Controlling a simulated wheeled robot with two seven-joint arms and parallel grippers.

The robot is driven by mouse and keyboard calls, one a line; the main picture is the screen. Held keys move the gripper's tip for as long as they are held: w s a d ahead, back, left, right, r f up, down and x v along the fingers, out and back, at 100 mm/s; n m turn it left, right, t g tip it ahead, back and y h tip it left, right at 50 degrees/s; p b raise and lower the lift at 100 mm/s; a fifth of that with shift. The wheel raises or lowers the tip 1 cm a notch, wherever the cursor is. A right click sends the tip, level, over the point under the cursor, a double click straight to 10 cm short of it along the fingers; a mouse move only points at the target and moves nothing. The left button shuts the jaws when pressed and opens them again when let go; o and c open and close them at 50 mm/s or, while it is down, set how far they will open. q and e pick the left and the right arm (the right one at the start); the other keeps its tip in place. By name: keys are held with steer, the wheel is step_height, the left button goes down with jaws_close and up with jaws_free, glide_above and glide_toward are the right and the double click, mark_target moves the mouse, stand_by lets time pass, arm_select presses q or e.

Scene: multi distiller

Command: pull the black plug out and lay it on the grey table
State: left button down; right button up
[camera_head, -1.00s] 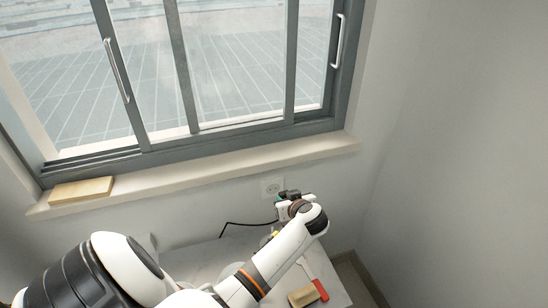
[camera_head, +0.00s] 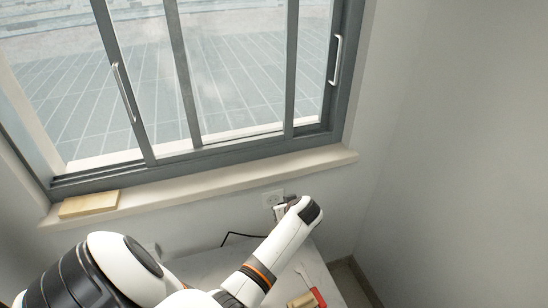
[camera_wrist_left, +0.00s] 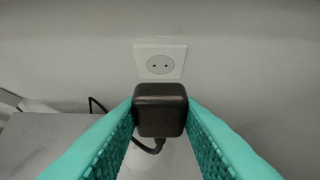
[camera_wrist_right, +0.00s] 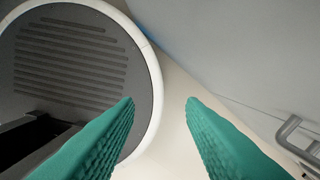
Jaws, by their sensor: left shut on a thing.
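The black plug (camera_wrist_left: 160,110) is held between the teal fingers of my left gripper (camera_wrist_left: 160,112) in the left wrist view. Its cord hangs below it, and a black cord (camera_head: 240,235) also shows in the head view. The white wall socket (camera_wrist_left: 160,62) shows beyond the plug with both holes bare; it also shows in the head view (camera_head: 272,198). In the head view my left wrist mostly hides that gripper and the plug. The grey table (camera_head: 195,262) lies below. My right gripper (camera_wrist_right: 160,103) is open with nothing between its fingers.
A red-handled tool (camera_head: 318,297) and a wooden block (camera_head: 300,301) lie at the table's front right. A pale block (camera_head: 88,204) rests on the window sill (camera_head: 215,185). Walls close in behind and right. The table's left part looks clear, though my arm hides some.

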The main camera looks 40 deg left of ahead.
arm_select(q)
steer(key=shift+r+h+p, duration=0.3)
steer(key=shift+p, duration=0.25)
steer(key=shift+w+f, duration=0.1)
steer(key=shift+f, duration=0.05)
steer(key=shift+g, duration=0.3)
steer(key=shift+a+r+h+p, duration=0.15)
steer(key=shift+r+h+p, duration=0.1)
steer(key=shift+h+p, duration=0.25)
steer(key=shift+w+a+r+g+h+p, duration=0.1)
steer(key=shift+a+r+g+h+p, duration=0.2)
steer(key=shift+p, duration=0.7)
steer(key=shift+d+f+g+h+p, duration=0.15)
steer(key=shift+g+h+p, duration=0.15)
steer(key=shift+h+p, duration=0.25)
steer(key=shift+f, duration=0.15)
